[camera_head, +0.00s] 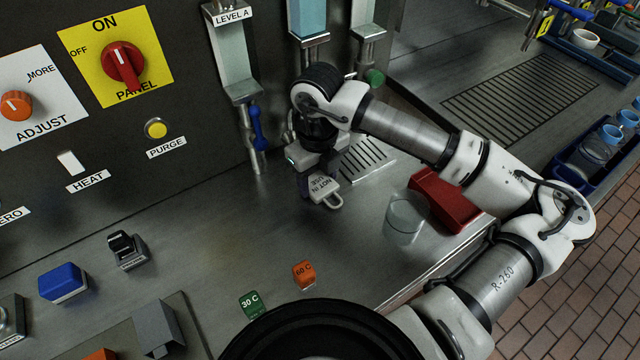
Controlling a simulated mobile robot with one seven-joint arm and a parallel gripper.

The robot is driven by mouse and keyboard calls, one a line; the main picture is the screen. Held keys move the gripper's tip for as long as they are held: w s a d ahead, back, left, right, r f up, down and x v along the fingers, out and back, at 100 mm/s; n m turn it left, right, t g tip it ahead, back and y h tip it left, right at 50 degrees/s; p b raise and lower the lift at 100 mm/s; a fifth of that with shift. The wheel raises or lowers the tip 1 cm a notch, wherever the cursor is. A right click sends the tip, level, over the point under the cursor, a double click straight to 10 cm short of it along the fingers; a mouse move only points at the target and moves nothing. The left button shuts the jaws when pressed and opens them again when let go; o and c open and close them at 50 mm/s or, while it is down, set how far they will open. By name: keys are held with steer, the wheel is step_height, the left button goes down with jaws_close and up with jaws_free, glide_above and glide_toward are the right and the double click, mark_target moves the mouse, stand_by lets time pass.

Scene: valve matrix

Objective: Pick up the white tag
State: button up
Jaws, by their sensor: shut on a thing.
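My gripper (310,184) points down above the metal counter and is shut on the tag. The fingertips are mostly hidden by the tag and the wrist. The tag appears to be above the counter, but its exact height is hard to tell.
A clear glass (404,222) and a red block-like object (447,200) stand to the right. A green 30 C block (252,304) and an orange 60 C block (303,274) sit in front. Dispensers with a blue-handled valve (256,128) stand behind.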

mark_target(321, 186)
steer(key=shift+b, duration=0.3)
steer(key=shift+s+d+r, duration=0.1)
steer(key=shift+r, duration=0.1)
steer(key=r+b, duration=0.1)
steer(key=r, duration=0.1)
steer(key=r+b, duration=0.1)
steer(key=r, duration=0.1)
steer(key=r+b, duration=0.1)
steer(key=r, duration=0.1)
steer(key=shift+s+d+r, duration=0.2)
steer(key=shift+s, duration=0.2)
steer(key=s+d+b, duration=0.1)
steer(key=s+d, duration=0.2)
steer(key=s, duration=0.2)
steer(key=s+d+b, duration=0.2)
steer(key=s+d, duration=0.1)
steer(key=s, duration=0.3)
steer(key=s+d+b, duration=0.2)
steer(key=s+d, duration=0.1)
steer(key=s, duration=0.2)
steer(key=shift+s+r, duration=0.1)
steer(key=shift+s, duration=0.25)
steer(key=shift+a, duration=0.1)
